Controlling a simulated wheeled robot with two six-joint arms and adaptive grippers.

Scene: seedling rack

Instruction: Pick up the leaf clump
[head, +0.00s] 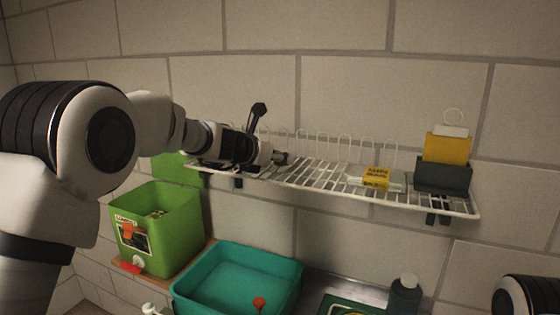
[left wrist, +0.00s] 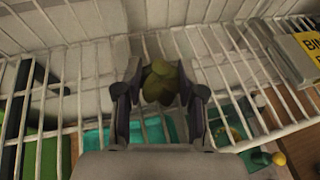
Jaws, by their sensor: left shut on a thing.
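The leaf clump (left wrist: 161,84) is a small olive-green lump between the two fingers of my left gripper (left wrist: 160,92) in the left wrist view. The gripper is shut on it, above the white wire rack. In the head view my left gripper (head: 277,158) reaches in from the left over the left part of the wire rack (head: 310,174). The clump is too dark and small there to make out clearly. My right gripper is not in view; only a part of my right arm shows at the lower right corner.
On the rack stand a yellow-labelled packet (head: 376,178) and a dark holder (head: 443,175) with a yellow card. Below are a green bin (head: 181,232), a teal tub (head: 207,297) and a dark bottle (head: 404,297). A tiled wall stands behind the rack.

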